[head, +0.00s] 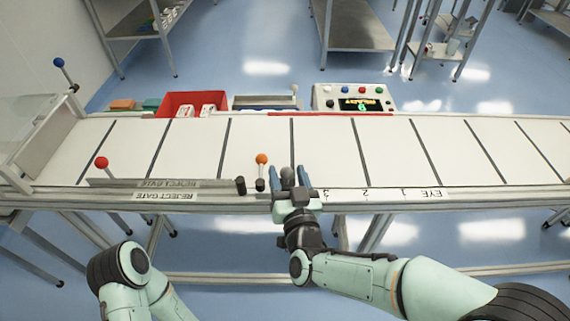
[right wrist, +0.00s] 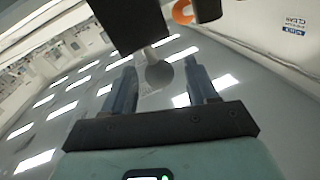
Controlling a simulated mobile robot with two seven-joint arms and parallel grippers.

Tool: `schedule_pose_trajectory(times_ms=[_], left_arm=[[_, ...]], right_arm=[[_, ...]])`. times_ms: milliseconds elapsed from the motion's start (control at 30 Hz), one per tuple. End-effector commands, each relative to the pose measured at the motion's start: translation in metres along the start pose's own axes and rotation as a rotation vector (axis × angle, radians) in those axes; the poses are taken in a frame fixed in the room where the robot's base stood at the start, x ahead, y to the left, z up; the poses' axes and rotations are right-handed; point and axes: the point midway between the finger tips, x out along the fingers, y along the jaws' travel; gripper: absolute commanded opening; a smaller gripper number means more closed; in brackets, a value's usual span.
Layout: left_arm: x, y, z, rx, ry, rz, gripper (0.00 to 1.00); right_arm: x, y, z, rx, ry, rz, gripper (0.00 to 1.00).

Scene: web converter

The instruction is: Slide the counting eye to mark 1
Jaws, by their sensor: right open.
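My right gripper (head: 291,176) is at the front rail of the white conveyor, left of the printed 3. Its blue fingers are open, one on each side of a grey round knob (head: 287,174), which appears to belong to the counting eye. In the right wrist view the knob (right wrist: 158,74) hangs on a short stem near a dark block (right wrist: 130,22), between the open fingertips (right wrist: 160,78); contact cannot be told. Mark 1 (head: 403,193) is printed upside down on the rail to the right, beyond 3 and 2, beside the EYE label (head: 431,193). My left gripper is out of frame.
An orange-topped lever (head: 261,159) stands just left of my right gripper. Farther left is a reject gate bar (head: 160,184) with a red knob (head: 101,162). A red bin (head: 192,104) and a control box (head: 353,98) stand behind the belt. The rail to the right is clear.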

Motion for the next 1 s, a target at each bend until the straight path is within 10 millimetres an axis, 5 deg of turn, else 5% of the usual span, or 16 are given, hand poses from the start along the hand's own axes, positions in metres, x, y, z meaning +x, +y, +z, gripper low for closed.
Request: schedule_pose_trajectory(times_ms=[200, 567, 600, 767, 1000], left_arm=[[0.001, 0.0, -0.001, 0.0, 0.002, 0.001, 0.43], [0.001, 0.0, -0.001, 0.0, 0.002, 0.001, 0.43], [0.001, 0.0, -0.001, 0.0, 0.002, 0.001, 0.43], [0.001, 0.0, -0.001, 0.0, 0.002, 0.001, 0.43], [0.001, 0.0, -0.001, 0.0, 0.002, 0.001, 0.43]], right_arm=[[0.027, 0.0, 0.0, 0.0, 0.0, 0.0, 0.58], [0.033, 0.0, 0.0, 0.0, -0.001, -0.001, 0.58], [0.033, 0.0, 0.0, 0.0, -0.001, 0.0, 0.55], [0.033, 0.0, 0.0, 0.0, -0.001, 0.0, 0.03], [0.032, 0.002, -0.001, 0.001, 0.0, 0.001, 0.0]])
